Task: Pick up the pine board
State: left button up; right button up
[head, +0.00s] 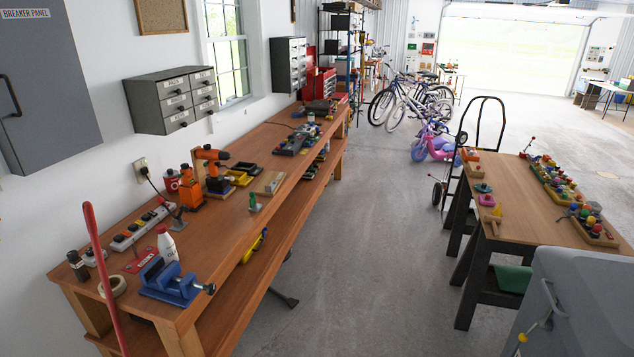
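A small pale wooden board (268,183), which looks like the pine board, lies flat on the long wooden workbench (225,225) along the left wall. It lies near the bench's front edge, just right of the yellow and black trays. A small green tool (254,203) stands close in front of it. Neither of my grippers is in view.
The bench also carries a blue vise (170,283), a glue bottle (166,245), an orange drill (212,168) and a power strip (140,230). A red pole (98,265) leans at the near end. A second table (535,205) stands right; the floor between is mostly clear.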

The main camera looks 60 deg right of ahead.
aim_at(263, 188)
jog(key=z, duration=2.3)
jog(key=i, duration=4.4)
jog(key=u, duration=1.6)
